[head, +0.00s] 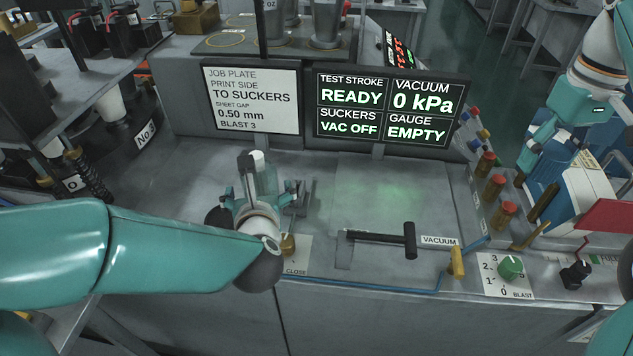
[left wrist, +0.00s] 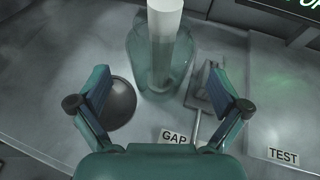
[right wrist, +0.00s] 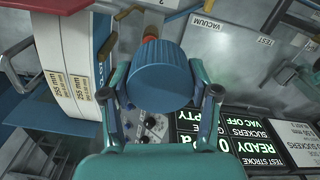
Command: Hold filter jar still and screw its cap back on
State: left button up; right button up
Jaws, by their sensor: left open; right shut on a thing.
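The filter jar (left wrist: 141,62) is a clear greenish vessel with a white filter cylinder (left wrist: 163,50) inside, and its top is uncapped. It stands on the grey bench and also shows in the head view (head: 266,178), partly hidden by my left gripper. My left gripper (head: 260,190) is open, its fingers spread to either side just short of the jar; no contact is visible. My right gripper (right wrist: 160,80) is shut on the ribbed blue cap (right wrist: 160,72), held up at the right, away from the jar. I cannot make out the cap clearly in the head view.
A dark round knob (left wrist: 119,102) and a small metal bracket (left wrist: 207,92) flank the jar. A black-handled vacuum lever (head: 409,240), a green blast knob (head: 510,268) and red-topped posts (head: 505,214) lie to the right. A display (head: 385,108) stands behind. The bench middle is mostly clear.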

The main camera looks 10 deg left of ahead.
pick_arm(q)
jog(key=p+x, duration=0.2)
jog(key=x, duration=0.2)
jog(key=shift+w+a, duration=0.1)
jog(key=shift+w, duration=0.15)
pick_arm(e)
notch_tip(320, 180, up, 2)
jog(key=shift+r, duration=0.1)
pick_arm(q)
jog(key=shift+w+f, duration=0.25)
jog(key=shift+w, duration=0.05)
jog(key=shift+r, duration=0.1)
jog(key=c, duration=1.4)
